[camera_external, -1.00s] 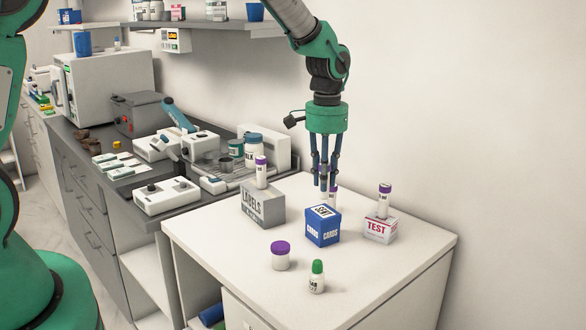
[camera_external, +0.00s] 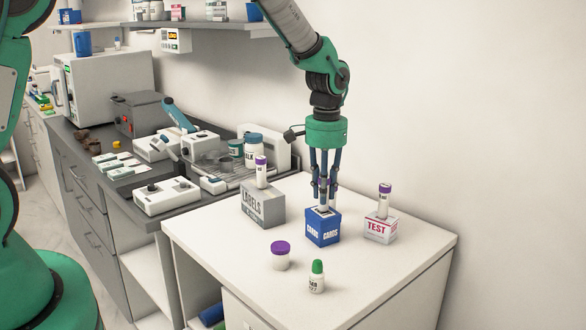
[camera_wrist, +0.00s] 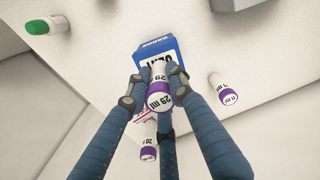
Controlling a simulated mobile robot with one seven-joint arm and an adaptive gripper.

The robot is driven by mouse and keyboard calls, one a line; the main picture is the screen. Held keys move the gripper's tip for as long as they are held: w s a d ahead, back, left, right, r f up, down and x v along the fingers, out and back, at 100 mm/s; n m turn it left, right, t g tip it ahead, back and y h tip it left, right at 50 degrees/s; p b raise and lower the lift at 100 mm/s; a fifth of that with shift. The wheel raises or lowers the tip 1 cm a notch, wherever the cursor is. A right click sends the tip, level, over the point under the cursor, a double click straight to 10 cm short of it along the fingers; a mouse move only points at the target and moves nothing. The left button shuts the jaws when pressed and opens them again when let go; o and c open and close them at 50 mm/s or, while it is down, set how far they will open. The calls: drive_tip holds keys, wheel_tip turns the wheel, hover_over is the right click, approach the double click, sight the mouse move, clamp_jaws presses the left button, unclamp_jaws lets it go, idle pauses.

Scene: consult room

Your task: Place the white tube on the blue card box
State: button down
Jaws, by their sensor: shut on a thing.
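My gripper (camera_external: 324,197) points straight down over the blue card box (camera_external: 323,231), which stands on the white table. Its fingers are shut on an upright white tube with a purple cap, mostly hidden by them in the external view. In the wrist view the tube (camera_wrist: 158,76) sits between the fingertips (camera_wrist: 157,84), cap toward the camera. The blue box (camera_wrist: 151,45) is directly below the tube. The tube's lower end is at or just above the box top; I cannot tell whether they touch.
A grey labels box (camera_external: 263,209) and a white test box (camera_external: 380,230) flank the blue box, each with a purple-capped tube on top. Another such tube (camera_wrist: 223,89) stands nearby. A purple-lidded jar (camera_external: 280,257) and green-capped bottle (camera_external: 317,278) stand in front.

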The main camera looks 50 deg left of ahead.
drive_tip(key=shift+f, duration=0.15)
drive_tip(key=c, duration=1.5)
unclamp_jaws()
drive_tip(key=shift+c, duration=0.2)
wheel_tip(320, 180, up, 12)
drive_tip(key=shift+f, duration=0.15)
drive_tip(key=shift+r, duration=0.35)
